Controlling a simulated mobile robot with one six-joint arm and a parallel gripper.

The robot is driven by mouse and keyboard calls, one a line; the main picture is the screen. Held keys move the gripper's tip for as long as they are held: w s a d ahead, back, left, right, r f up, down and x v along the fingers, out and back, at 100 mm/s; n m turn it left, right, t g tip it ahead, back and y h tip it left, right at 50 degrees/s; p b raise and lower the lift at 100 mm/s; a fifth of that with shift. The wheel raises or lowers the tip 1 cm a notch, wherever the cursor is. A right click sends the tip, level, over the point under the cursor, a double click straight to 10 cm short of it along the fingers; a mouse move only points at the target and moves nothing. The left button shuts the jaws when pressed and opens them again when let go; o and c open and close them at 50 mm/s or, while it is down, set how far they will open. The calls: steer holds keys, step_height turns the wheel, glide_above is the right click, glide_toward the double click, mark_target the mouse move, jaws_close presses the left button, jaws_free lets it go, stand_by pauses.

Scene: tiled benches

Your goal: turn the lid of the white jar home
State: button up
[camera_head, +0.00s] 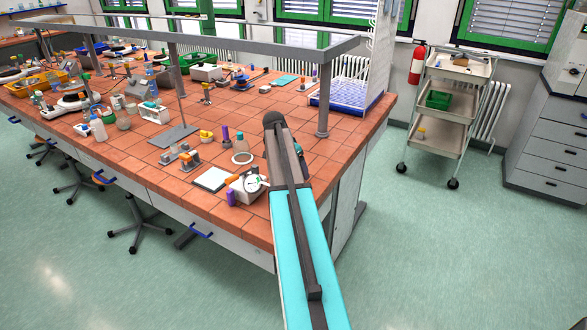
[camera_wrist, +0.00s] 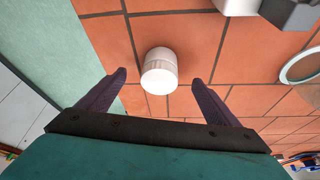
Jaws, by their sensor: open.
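The white jar (camera_wrist: 160,72) stands on the orange tiled bench in the wrist view, seen from above at a slant. A faint seam runs across it between lid and body, and the lid appears to be on. My gripper (camera_wrist: 160,79) is open, with one dark finger to the left of the jar and one to the right. A gap shows on both sides, and neither finger appears to touch the jar. The height of the fingertips over the jar is hard to tell. In the head view my arm reaches over the bench's right part, and I cannot make out the jar there.
In the wrist view a grey block (camera_wrist: 291,12) lies top right and a round pale-rimmed dish (camera_wrist: 284,76) at the right. The bench edge and green floor (camera_wrist: 50,45) are at the left. The head view shows a white balance-like device (camera_head: 246,187) beside a purple-capped bottle (camera_head: 231,197).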

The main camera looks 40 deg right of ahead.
steer(key=shift+r+p, duration=1.35)
steer(key=shift+r, duration=2.15)
steer(key=shift+s+f, duration=0.1)
steer(key=shift+s, duration=0.05)
